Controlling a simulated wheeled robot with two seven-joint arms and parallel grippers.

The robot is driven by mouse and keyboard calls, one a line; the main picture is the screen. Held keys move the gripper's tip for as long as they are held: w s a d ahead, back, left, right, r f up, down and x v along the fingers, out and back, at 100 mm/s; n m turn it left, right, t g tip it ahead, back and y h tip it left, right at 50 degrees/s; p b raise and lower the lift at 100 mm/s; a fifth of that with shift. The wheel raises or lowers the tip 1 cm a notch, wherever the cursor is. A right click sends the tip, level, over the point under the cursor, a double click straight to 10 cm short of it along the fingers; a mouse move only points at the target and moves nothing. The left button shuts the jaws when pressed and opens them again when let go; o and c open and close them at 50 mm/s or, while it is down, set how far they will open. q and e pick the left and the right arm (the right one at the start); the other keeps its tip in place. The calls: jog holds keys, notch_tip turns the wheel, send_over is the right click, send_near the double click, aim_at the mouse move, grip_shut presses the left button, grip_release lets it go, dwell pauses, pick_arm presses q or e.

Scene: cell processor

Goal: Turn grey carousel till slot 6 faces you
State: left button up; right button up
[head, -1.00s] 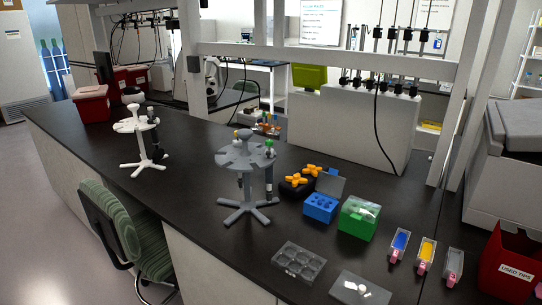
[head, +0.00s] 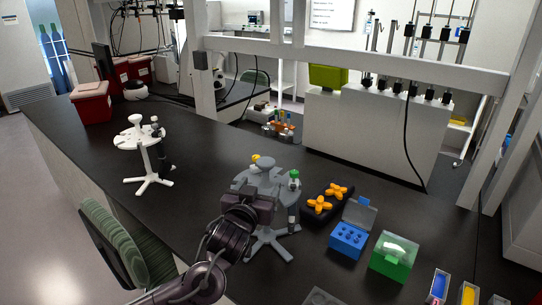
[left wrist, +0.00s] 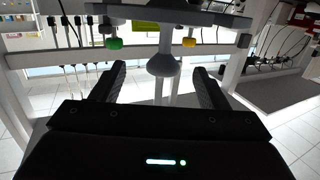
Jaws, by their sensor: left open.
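The grey carousel (head: 285,187) stands upright on the black bench in the head view, with a round slotted top, a central knob (head: 264,162) and a splayed foot. A green-topped pipette (head: 293,181) hangs at its right, and a yellow-topped one (head: 256,158) shows behind. My left gripper (head: 260,188) is at the near side of the carousel top and covers part of it. Slot numbers are not readable. My right gripper is out of view.
A white carousel (head: 142,140) stands to the left. Right of the grey carousel are a black rack with orange pieces (head: 320,206), a blue box (head: 348,239) and a green box (head: 395,257). A green chair (head: 113,235) stands at the bench's near edge.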

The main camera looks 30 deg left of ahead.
aim_at(263, 164)
pick_arm(q)
jog(key=w+r, duration=0.1)
jog(key=w+a+r+t, duration=0.1)
jog(key=shift+a+r, duration=0.2)
jog(key=shift+r, duration=0.1)
jog(key=p+x, duration=0.2)
jog(key=x, duration=0.2)
jog(key=shift+r+p, duration=0.25)
jog(key=shift+p, duration=0.15)
jog(key=shift+f+x, duration=0.15)
jog(key=shift+x, duration=0.45)
jog(key=shift+f+x, duration=0.15)
jog(key=shift+x, duration=0.45)
jog(key=c, duration=1.4)
jog(key=shift+o, duration=0.2)
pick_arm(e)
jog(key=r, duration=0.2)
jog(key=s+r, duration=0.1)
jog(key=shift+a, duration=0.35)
